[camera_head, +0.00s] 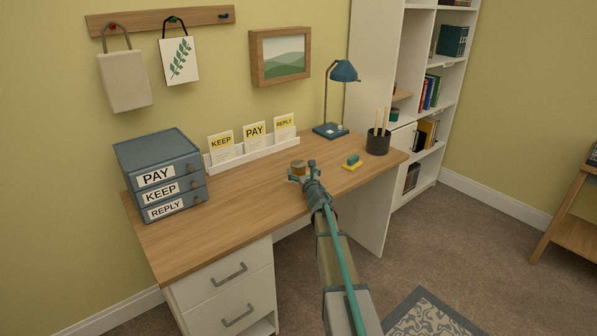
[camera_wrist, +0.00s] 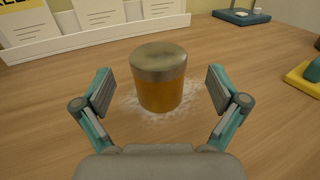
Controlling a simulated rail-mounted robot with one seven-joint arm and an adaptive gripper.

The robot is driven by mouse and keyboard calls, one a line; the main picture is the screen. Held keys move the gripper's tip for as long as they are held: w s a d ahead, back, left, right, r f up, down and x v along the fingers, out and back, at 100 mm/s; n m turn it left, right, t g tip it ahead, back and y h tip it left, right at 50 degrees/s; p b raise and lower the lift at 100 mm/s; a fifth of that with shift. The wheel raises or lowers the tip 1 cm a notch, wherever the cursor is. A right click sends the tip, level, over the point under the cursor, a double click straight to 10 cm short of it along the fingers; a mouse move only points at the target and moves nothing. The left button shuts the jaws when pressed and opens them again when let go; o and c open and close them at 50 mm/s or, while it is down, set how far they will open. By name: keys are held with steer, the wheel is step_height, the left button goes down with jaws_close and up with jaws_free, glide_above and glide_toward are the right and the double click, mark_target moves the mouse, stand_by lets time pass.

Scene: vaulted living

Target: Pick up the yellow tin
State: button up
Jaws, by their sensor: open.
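The yellow tin (camera_wrist: 160,95) is a short upright cylinder with an amber-yellow body and a dull metal lid. It stands on the wooden desk, and in the head view the tin (camera_head: 298,166) shows just beyond the end of my arm. My gripper (camera_wrist: 158,92) is open in the wrist view, with one finger on each side of the tin and a visible gap on both sides. In the head view my gripper (camera_head: 302,173) is low over the desk and partly hides the tin's lower part.
A white card holder (camera_head: 255,150) stands behind the tin. A yellow block with a teal top (camera_head: 352,162), a dark pencil cup (camera_head: 378,142) and a blue lamp (camera_head: 331,130) are to the right. A drawer box (camera_head: 160,175) stands left. The desk's front middle (camera_head: 225,225) is clear.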

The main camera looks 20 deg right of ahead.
mark_target(299, 163)
steer(key=w, duration=0.4)
steer(key=shift+w+d+f, duration=0.1)
steer(key=shift+w+d, duration=0.05)
steer(key=shift+d, duration=0.05)
steer(key=c, duration=1.4)
steer(key=shift+o, duration=0.2)
steer(key=shift+p, duration=0.3)
